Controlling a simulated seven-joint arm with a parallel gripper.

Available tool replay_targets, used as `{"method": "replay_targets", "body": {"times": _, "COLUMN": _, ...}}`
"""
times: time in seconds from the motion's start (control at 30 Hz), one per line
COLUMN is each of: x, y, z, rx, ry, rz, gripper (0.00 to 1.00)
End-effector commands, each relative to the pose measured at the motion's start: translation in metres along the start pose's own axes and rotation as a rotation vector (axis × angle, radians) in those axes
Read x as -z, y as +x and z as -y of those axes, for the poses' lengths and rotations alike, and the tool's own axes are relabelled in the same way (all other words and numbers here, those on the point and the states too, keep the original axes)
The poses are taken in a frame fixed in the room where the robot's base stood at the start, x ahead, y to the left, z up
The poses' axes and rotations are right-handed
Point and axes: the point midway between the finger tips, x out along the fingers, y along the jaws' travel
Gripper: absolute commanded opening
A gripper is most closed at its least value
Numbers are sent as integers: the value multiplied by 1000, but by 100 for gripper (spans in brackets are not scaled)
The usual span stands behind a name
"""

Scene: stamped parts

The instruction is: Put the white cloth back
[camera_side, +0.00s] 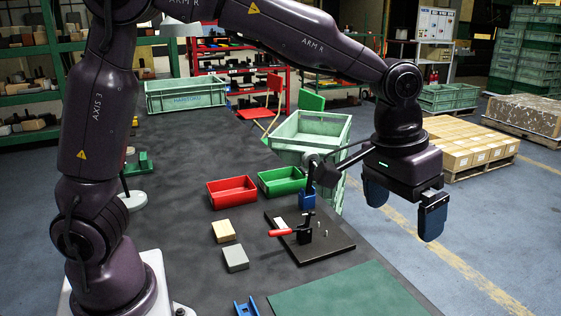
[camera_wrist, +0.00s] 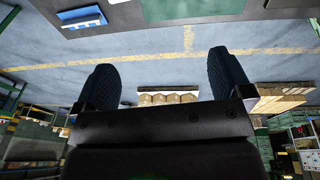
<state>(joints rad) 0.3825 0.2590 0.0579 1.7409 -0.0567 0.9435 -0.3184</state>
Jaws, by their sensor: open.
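I cannot make out a white cloth in either view. A small flat white piece (camera_side: 281,228) lies on the dark fixture plate (camera_side: 325,244), partly hidden by the red-handled clamp (camera_side: 292,232); I cannot tell whether it is cloth. My gripper (camera_side: 404,205) hangs off the right side of the table, over the floor in the picture, with its two dark blue fingers apart. In the wrist view my gripper (camera_wrist: 163,70) is open with nothing between the fingers.
A red bin (camera_side: 232,191) and a green bin (camera_side: 282,181) stand on the dark table. A beige block (camera_side: 223,231) and a grey block (camera_side: 236,258) lie nearer. A blue bracket (camera_side: 247,307) and green mat (camera_side: 345,296) lie in front. A pale green crate (camera_side: 311,133) stands behind.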

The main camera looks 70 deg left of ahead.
Motion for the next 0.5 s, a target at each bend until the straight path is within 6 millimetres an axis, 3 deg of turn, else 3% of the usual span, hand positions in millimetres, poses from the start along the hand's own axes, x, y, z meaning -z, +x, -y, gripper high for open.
{"method": "replay_targets", "body": {"times": 0.03, "x": -12, "y": -24, "z": 19, "rx": -7, "ry": -5, "rz": -35, "gripper": 97}}
{"method": "replay_targets", "body": {"times": 0.2, "x": -63, "y": -74, "z": 72, "rx": -3, "ry": 6, "rz": -133, "gripper": 97}}
{"method": "replay_targets", "body": {"times": 0.33, "x": -110, "y": -93, "z": 104, "rx": 20, "ry": 17, "rz": -206, "gripper": 97}}
{"method": "replay_targets", "body": {"times": 0.5, "x": -159, "y": -97, "z": 129, "rx": 60, "ry": 32, "rz": -279, "gripper": 97}}
